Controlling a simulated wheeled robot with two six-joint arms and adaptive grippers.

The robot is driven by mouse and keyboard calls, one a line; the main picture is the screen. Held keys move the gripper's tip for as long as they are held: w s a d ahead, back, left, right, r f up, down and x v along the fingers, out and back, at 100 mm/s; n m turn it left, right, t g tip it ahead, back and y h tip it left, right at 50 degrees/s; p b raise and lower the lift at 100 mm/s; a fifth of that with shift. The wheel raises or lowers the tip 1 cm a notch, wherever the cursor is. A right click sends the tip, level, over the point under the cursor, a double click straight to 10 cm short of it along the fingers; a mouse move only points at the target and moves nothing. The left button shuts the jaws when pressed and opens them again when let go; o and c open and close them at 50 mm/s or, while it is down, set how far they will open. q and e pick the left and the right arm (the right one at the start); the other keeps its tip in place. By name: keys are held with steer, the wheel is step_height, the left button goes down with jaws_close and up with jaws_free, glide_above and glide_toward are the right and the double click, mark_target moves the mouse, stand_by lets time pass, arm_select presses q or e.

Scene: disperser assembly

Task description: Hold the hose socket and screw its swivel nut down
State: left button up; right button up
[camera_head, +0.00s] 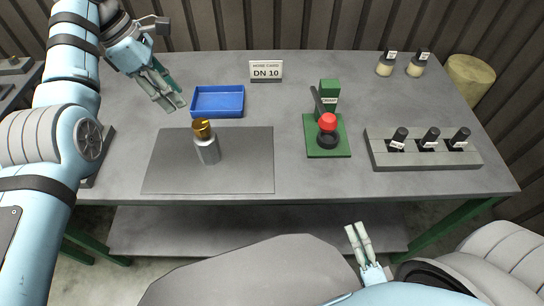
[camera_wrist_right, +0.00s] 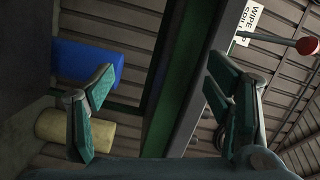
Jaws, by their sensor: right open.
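A silver cylindrical body (camera_head: 207,150) stands upright on the dark mat (camera_head: 245,165). A brass-coloured piece (camera_head: 202,128) sits on its top; I cannot tell at this size whether it is the hose socket, its swivel nut or both. My left gripper (camera_head: 174,105) is above the table's back left, up and left of the silver body and apart from it. Its fingers look parted, with nothing seen between them. My right gripper (camera_head: 355,227) is open and empty in front of the table's front edge. Its spread fingers also show in the right wrist view (camera_wrist_right: 158,82).
An empty blue tray (camera_head: 218,101) lies behind the mat. A green stand with a red knob (camera_head: 327,122) is right of it, and a grey rack (camera_head: 425,158) holds three black-topped items. Two small bottles and a label sign (camera_head: 266,70) stand at the back.

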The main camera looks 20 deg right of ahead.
step_height(320, 180, up, 8)
steer(key=f+m+t, duration=0.1)
steer(key=m+t, duration=0.1)
steer(key=t, duration=0.1)
steer(key=w+a+r+m+y, duration=0.4)
steer(key=a+r+m+y, duration=0.2)
steer(key=r+m, duration=0.5)
steer(key=w+a+r+m+t+y, duration=0.1)
steer(key=w+a+r+m+y, duration=0.5)
steer(key=r+m, duration=0.45)
steer(key=w+a+r+m+y, duration=0.3)
steer(key=a+r+m+y, duration=0.45)
steer(key=m, duration=0.65)
steer(key=n+g+h, duration=0.4)
steer(key=n+g, duration=0.6)
steer(key=n, duration=1.7)
glide_toward(217, 147)
steer(key=shift+s+d+r, duration=0.4)
steer(key=shift+d, duration=0.15)
steer(key=shift+w+a+f, duration=0.2)
steer(key=shift+w, duration=0.05)
steer(key=x, duration=1.3)
steer(key=shift+w+a+f, duration=0.1)
steer(key=shift+w+a, duration=0.05)
steer(key=shift+a, duration=0.25)
arm_select(q)
steer(key=shift+s+r, duration=0.1)
steer(key=shift+s, duration=0.1)
